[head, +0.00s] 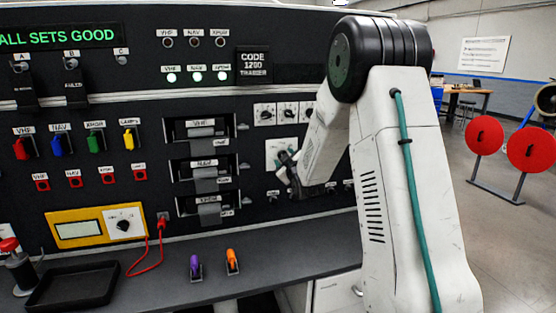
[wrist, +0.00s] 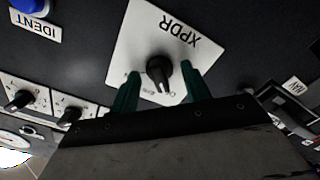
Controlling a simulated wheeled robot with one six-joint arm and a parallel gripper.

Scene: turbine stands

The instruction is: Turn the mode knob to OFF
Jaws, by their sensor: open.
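The mode knob (wrist: 160,72) is a black pointer knob on a white plate (wrist: 150,35) labelled XPDR. In the wrist view its pointer extends toward the bottom of the picture, slightly right. Small markings lie below the knob, too blurred to read. My gripper (wrist: 161,76) is open, with one green finger on each side of the knob and a visible gap to it on both sides. In the head view my gripper (head: 288,162) is in front of the white plate (head: 276,147) and hides the knob.
A blue IDENT button (wrist: 30,5) is at upper left in the wrist view, with small white dial plates (wrist: 20,100) below it. In the head view, three dials (head: 288,112) sit above the plate and slotted units (head: 200,172) to its left.

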